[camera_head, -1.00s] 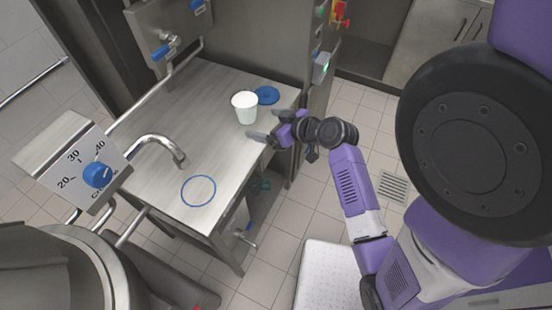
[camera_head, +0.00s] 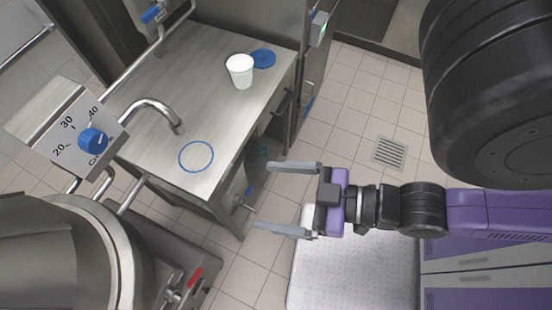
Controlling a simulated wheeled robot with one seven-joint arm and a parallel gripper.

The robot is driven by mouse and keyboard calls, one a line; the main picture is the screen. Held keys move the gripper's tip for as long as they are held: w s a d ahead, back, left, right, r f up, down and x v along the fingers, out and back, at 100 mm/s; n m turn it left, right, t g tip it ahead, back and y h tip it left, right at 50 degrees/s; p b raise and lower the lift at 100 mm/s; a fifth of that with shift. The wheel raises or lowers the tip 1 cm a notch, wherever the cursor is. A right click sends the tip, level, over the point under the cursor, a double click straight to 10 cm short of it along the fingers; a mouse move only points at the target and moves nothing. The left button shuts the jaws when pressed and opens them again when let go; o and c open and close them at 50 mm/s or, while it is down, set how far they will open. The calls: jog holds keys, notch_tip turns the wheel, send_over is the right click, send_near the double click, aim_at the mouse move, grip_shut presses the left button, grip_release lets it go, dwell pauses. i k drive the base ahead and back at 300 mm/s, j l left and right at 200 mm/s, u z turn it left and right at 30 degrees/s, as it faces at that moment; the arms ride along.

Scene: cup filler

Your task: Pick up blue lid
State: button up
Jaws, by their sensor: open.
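The blue lid (camera_head: 263,58) lies flat near the far right corner of the steel table. A white cup (camera_head: 239,71) stands upright just in front of it and to its left, close to it in the picture. My gripper (camera_head: 275,198) is open and empty, its two grey fingers pointing left. It is off the table's right side, over the floor, well apart from the lid and nearer to me.
The steel table (camera_head: 160,90) has a blue ring mark (camera_head: 196,156) near its front and a curved spout (camera_head: 158,108) above it. A dial panel (camera_head: 72,130) is at left. A white perforated platform (camera_head: 352,265) is below my gripper. A steel cabinet stands behind the lid.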

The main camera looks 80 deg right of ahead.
aim_at(264, 59)
jog(key=z, duration=1.4)
